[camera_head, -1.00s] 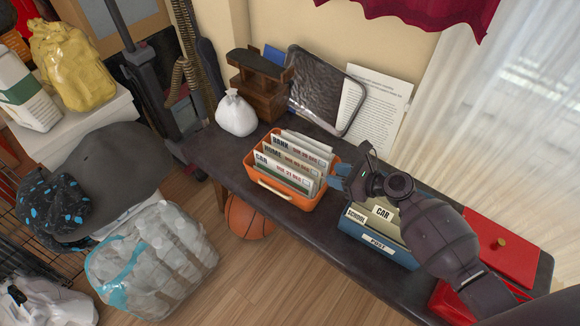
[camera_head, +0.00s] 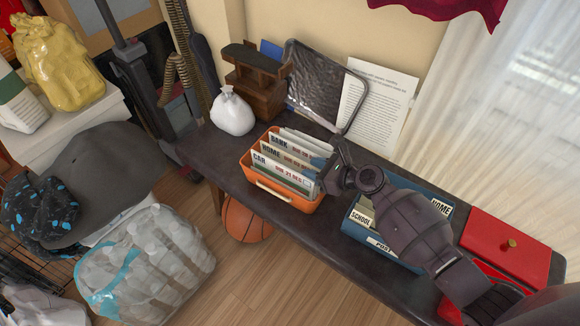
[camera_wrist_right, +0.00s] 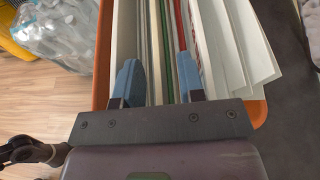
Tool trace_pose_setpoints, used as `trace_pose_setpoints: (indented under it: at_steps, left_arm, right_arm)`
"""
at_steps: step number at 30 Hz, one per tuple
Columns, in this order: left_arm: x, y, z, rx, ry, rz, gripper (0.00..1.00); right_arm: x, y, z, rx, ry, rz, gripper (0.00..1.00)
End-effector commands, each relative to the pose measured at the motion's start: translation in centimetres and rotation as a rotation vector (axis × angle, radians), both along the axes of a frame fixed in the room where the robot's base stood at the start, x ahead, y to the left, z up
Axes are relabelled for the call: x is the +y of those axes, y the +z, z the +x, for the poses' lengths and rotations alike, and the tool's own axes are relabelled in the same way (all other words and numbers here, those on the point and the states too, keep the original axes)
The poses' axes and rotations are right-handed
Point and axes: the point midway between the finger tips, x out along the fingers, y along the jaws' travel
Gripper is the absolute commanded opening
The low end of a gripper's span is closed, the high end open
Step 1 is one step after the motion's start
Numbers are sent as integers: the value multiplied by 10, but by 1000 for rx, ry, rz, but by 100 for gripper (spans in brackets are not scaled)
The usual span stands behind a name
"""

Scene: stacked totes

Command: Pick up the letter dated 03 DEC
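An orange tote (camera_head: 258,188) on the dark bench holds several upright letters. The front letter (camera_head: 272,172) reads CAR and appears dated 21 DEC. Behind it stands a HOME letter (camera_head: 272,154), its date too small to read surely, and a BANK letter (camera_head: 281,142), apparently 28 DEC. I cannot tell which letter is dated 03 DEC. My right gripper (camera_head: 322,181) is at the tote's right end, fingertips hidden in the head view. In the right wrist view its blue fingers (camera_wrist_right: 160,72) are apart, with several letter edges (camera_wrist_right: 166,40) between or below them. My left gripper is not in view.
A blue POST tote (camera_head: 408,259) with SCHOOL and HOME dividers stands to the right, partly behind my arm. A red box (camera_head: 505,250) is farther right. A white bag (camera_head: 233,112), wooden organizer (camera_head: 257,85) and dark tray (camera_head: 322,88) stand behind.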

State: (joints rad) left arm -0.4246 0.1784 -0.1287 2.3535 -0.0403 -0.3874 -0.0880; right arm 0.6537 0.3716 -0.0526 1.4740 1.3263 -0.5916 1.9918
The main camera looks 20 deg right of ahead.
Motion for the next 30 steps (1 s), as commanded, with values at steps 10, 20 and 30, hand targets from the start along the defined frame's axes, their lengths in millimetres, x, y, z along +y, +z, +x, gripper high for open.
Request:
trace_pose_setpoints:
  at_steps: [10, 20, 30]
  left_arm:
    - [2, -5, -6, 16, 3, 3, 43]
    - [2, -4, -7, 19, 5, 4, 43]
    - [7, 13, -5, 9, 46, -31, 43]
  right_arm:
    - [0, 0, 0, 0, 0, 0, 0]
    - [0, 3, 0, -1, 0, 0, 0]
    - [0, 64, 4, -21, 0, 1, 0]
